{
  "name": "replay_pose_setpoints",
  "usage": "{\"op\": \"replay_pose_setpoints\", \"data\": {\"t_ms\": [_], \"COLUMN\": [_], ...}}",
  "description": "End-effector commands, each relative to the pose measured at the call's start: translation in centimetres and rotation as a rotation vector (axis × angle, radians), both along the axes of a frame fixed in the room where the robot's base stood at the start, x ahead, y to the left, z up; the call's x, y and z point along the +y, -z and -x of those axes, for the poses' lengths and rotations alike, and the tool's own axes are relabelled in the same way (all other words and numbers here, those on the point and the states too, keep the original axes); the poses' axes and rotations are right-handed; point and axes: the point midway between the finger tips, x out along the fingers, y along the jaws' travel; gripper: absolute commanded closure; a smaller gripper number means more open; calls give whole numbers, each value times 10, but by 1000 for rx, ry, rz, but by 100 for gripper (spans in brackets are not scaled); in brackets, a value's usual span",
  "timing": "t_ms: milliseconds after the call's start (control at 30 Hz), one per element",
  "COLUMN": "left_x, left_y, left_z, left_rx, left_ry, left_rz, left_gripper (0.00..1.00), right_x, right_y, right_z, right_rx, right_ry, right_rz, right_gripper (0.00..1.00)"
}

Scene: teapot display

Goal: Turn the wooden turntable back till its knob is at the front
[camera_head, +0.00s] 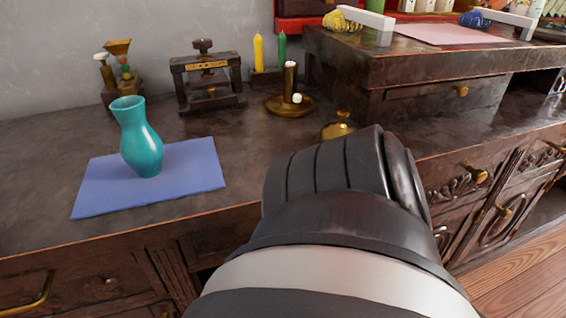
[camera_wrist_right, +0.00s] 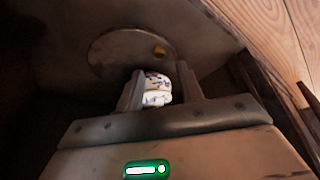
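The round turntable (camera_wrist_right: 112,48) shows in the right wrist view as a dull brown disc beyond the fingertips. Its small yellow knob (camera_wrist_right: 160,50) is at the disc's right side in that picture. My right gripper (camera_wrist_right: 158,76) is just short of the disc. A small white piece with dark blue pattern (camera_wrist_right: 157,88) fills the gap between its fingers, and they appear closed on it. The lower part of this piece is partly hidden. The head view shows a dark, bulky arm link of mine, but no fingers and no turntable. My left gripper is not in view.
A teal vase (camera_head: 142,140) stands on a blue mat (camera_head: 199,169) on the cabinet top. A brass candle holder (camera_head: 290,100), a small press (camera_head: 207,80) and a raised wooden stand (camera_head: 440,70) are behind. Dark walls and wooden floor (camera_wrist_right: 240,25) surround the turntable area.

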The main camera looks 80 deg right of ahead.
Motion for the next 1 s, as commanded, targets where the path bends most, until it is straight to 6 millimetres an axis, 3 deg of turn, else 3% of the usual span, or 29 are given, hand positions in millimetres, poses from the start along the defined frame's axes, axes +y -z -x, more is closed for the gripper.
{"op": "replay_pose_setpoints", "data": {"t_ms": [33,300,500,833,1000], "left_x": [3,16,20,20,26], "left_y": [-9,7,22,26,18], "left_z": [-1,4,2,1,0], "left_rx": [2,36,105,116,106], "left_ry": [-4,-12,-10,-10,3], "left_rz": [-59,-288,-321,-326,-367], "left_gripper": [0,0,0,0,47], "right_x": [2,6,7,7,20], "right_y": [-24,-73,-88,-88,-105], "right_z": [6,28,35,36,27], "right_rx": [2,2,1,0,-40], "right_ry": [1,2,0,0,-31], "right_rz": [-2,-1,0,0,-15], "right_gripper": [63,63,63,63,63]}}
